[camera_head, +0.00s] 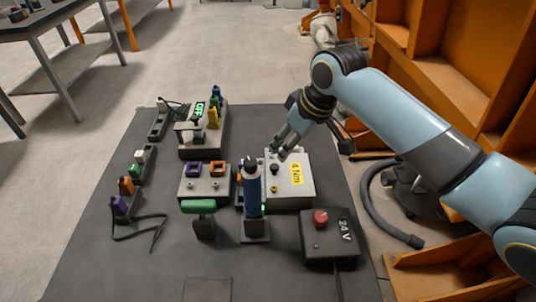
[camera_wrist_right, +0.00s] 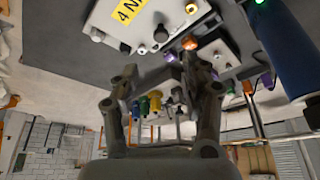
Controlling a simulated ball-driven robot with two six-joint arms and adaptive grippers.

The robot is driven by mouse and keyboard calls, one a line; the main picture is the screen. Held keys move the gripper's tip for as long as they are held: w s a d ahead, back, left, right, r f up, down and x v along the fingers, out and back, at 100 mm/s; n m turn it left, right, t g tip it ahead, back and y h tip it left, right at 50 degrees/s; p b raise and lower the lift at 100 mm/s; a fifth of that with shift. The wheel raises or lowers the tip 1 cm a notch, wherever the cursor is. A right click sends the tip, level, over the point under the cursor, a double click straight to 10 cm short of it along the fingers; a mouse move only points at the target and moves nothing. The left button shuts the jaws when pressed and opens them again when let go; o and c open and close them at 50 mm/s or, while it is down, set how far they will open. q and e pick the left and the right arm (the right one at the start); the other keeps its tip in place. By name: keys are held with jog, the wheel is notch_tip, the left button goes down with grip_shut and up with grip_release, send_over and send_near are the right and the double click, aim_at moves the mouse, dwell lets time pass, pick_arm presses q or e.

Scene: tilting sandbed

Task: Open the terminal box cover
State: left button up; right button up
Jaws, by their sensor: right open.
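A light grey box (camera_head: 303,196) with a yellow "4 Nm" label stands on the dark bench; it looks like the terminal box, though nothing names it. Its top looks flat and shut, with a black knob (camera_head: 275,169) and a yellowish one (camera_head: 274,188). My right gripper (camera_head: 283,142) is open and empty above the box's far left edge, pointing down and left. In the right wrist view its fingers (camera_wrist_right: 162,82) stand apart, and the labelled box (camera_wrist_right: 165,12) is at the top. My left gripper does not show.
A blue upright tool (camera_head: 252,190) stands just left of the box. A 24 V box (camera_head: 331,238) with a red button is in front. A box with purple and orange sockets (camera_head: 205,183) is left. A green-handled tool (camera_head: 199,206) stands near it. Orange shelving is at right.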

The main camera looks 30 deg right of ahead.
aim_at(275, 166)
jog(key=x, duration=0.6)
jog(key=shift+a+f+b, duration=0.1)
jog(key=shift+f+b, duration=0.05)
jog(key=shift+b, duration=0.15)
jog(key=shift+x, duration=1.7)
jog(key=shift+s, duration=0.1)
jog(key=c, duration=0.9)
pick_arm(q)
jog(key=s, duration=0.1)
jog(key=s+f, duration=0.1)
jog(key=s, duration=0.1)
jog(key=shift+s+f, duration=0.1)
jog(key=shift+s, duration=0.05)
pick_arm(e)
grip_shut()
